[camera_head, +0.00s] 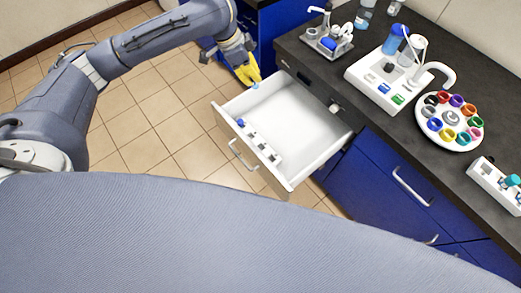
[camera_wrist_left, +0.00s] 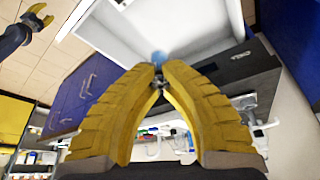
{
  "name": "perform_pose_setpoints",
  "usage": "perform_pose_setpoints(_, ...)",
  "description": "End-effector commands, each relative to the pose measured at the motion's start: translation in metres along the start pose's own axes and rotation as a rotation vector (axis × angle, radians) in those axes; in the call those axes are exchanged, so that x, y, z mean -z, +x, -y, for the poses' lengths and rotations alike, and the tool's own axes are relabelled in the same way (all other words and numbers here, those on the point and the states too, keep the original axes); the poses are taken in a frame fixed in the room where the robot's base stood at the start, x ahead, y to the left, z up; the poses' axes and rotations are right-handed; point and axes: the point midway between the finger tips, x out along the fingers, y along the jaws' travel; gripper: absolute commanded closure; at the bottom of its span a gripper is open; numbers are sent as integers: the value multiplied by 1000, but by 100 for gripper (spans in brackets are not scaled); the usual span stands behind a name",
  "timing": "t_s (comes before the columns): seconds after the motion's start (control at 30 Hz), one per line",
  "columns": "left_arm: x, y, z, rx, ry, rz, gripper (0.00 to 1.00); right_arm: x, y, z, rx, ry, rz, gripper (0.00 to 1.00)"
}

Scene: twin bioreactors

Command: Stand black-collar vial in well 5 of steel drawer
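The drawer (camera_head: 285,111) is pulled open from the dark-topped bench, pale inside. A pale strip with dark wells (camera_head: 262,147) runs along its front; a blue-purple capped piece (camera_head: 240,122) sits at the strip's left end. My left gripper (camera_head: 253,80) is above the drawer's back left corner. In the left wrist view its yellow fingertips (camera_wrist_left: 160,78) close on a small vial: a light-blue end (camera_wrist_left: 159,58) sticks out beyond them, with a dark part between the tips. The well numbers are unreadable. My right gripper (camera_wrist_left: 40,17) appears small at the upper left of the wrist view.
The bench top holds a round carousel of coloured pots (camera_head: 450,121), a white bioreactor station (camera_head: 383,82), a smaller station (camera_head: 327,43) and a white rack (camera_head: 496,184) at the right edge. Blue cabinets lie below. The drawer's middle is clear.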

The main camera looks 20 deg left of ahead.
Motion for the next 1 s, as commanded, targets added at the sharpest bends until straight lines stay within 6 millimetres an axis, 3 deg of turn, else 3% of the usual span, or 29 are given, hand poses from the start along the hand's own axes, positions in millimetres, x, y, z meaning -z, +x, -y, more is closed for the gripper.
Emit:
perform_pose_setpoints(0.47,-10,53,-15,-302,804,23,100,3,0,-4,-4,-1,-4,56)
perform_pose_setpoints(0.8,-21,97,-36,-549,1513,37,100,4,0,-5,-5,-1,-4,56)
perform_pose_setpoints(1.0,-28,117,-48,-657,1837,40,100,3,0,-4,-5,0,-4,56)
